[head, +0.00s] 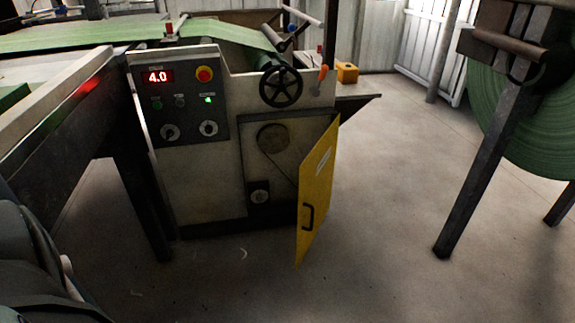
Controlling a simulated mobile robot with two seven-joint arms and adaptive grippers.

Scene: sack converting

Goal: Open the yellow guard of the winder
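The yellow guard (319,185) stands swung out from the front of the pale machine (200,190), on its right side. It has a black handle (308,216) near its lower front edge and a small pale label. Behind it the recess shows a round pulley (273,137), a belt line and a small dark unit (259,194) below. Neither of my grippers is in view. Dark grey rounded parts at the lower left look like my own arm.
A control panel (180,105) reads 4.0, with a red button and a lit green lamp. A black handwheel (281,87) and an orange-handled lever (322,74) sit above the recess. A green roll (540,120) on a stand is at right. Floor (385,200) between is clear.

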